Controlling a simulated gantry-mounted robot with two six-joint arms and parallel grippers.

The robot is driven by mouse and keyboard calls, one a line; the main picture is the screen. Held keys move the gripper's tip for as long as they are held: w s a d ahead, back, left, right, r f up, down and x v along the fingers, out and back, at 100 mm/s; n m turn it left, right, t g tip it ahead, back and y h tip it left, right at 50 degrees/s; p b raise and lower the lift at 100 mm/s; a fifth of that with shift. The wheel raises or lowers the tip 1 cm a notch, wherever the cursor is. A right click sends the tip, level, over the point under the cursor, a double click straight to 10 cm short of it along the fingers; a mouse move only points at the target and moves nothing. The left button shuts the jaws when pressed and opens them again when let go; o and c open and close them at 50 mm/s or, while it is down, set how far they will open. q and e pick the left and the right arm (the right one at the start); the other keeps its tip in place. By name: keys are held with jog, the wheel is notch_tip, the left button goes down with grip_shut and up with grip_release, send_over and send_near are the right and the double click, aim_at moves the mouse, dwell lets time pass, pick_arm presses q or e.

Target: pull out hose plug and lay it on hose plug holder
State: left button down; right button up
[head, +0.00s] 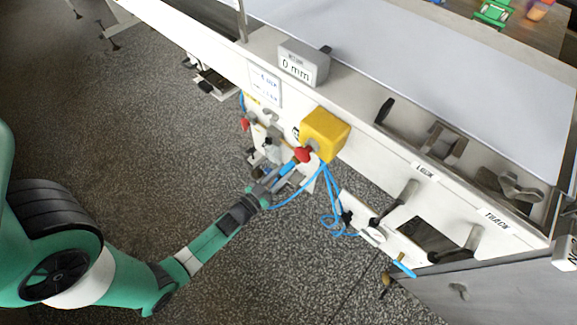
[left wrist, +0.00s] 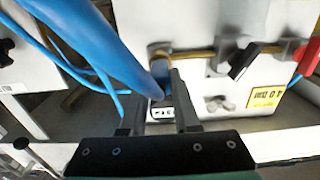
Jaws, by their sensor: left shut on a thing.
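My left gripper (head: 273,183) reaches in from the left to the machine's front, below the yellow box. It is shut on the blue hose plug (head: 288,168). In the left wrist view the fingers of my left gripper (left wrist: 162,90) are on both sides of the blue hose plug (left wrist: 160,74), its end against a brass-coloured fitting (left wrist: 159,50) on the white panel. I cannot tell whether the plug is still seated in that fitting. A thick blue hose (left wrist: 88,38) crosses the upper left of this view. I cannot make out the hose plug holder for certain. My right gripper is not in view.
A yellow box (head: 325,134) with a red knob (head: 303,155) is just above my left gripper. Thin blue lines (head: 329,205) hang to its right. Levers (head: 399,198) stick out farther right. A black-handled valve (left wrist: 243,62) is right of the fitting. Open floor lies left.

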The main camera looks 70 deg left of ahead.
pick_arm(q)
jog(key=shift+r, duration=0.1)
jog(key=shift+s+d, duration=0.1)
jog(key=shift+s, duration=0.1)
jog(key=shift+p+v, duration=0.35)
jog(key=shift+v, duration=0.6)
jog(key=shift+s+d, duration=0.15)
jog(key=shift+s, duration=0.25)
jog(key=shift+p+v, duration=0.45)
jog(key=shift+v, duration=1)
